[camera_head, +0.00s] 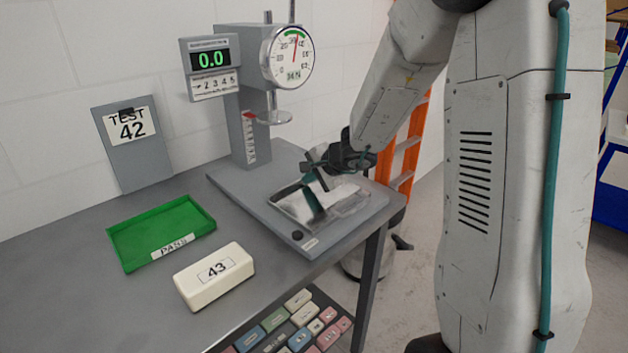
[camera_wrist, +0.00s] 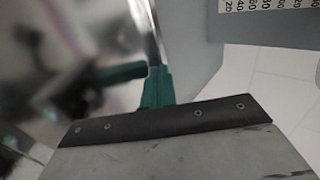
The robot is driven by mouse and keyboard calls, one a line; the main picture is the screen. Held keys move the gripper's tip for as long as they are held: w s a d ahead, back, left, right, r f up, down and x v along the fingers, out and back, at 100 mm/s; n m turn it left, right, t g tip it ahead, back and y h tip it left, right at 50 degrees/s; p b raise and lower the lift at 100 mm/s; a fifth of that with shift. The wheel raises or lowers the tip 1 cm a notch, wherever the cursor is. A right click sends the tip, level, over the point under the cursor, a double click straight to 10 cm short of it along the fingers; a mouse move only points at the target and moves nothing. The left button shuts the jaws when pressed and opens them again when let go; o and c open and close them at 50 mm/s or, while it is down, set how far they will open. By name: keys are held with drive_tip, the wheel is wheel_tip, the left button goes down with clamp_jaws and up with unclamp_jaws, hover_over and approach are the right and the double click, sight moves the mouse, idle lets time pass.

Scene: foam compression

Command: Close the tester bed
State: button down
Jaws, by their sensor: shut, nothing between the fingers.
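The tester (camera_head: 240,120) stands at the back of the table, with a green 0.0 display and a round dial. Its bed (camera_head: 352,207), a shiny metal tray, lies toward the front end of the grey base, in front of the round press plate (camera_head: 273,117) and not under it. My gripper (camera_head: 314,181) is low over the bed, shut and empty. Whether it touches the bed is unclear. The bed is partly hidden by my gripper. In the wrist view, teal finger parts (camera_wrist: 155,88) show close up beside a blurred shiny surface.
A cream block marked 43 (camera_head: 215,274) lies on the table beside a green PASS tray (camera_head: 160,234). A grey TEST 42 plate (camera_head: 128,143) leans at the wall. An orange ladder (camera_head: 408,150) stands behind my arm.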

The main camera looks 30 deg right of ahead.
drive_tip(key=w+a, duration=0.1)
drive_tip(key=w, duration=0.3)
drive_tip(key=w+a, duration=0.1)
drive_tip(key=w, duration=0.3)
drive_tip(key=w+a, duration=0.1)
drive_tip(key=w, duration=0.3)
drive_tip(key=shift+w+a, duration=0.35)
drive_tip(key=shift+w, duration=0.05)
drive_tip(key=shift+s, duration=0.1)
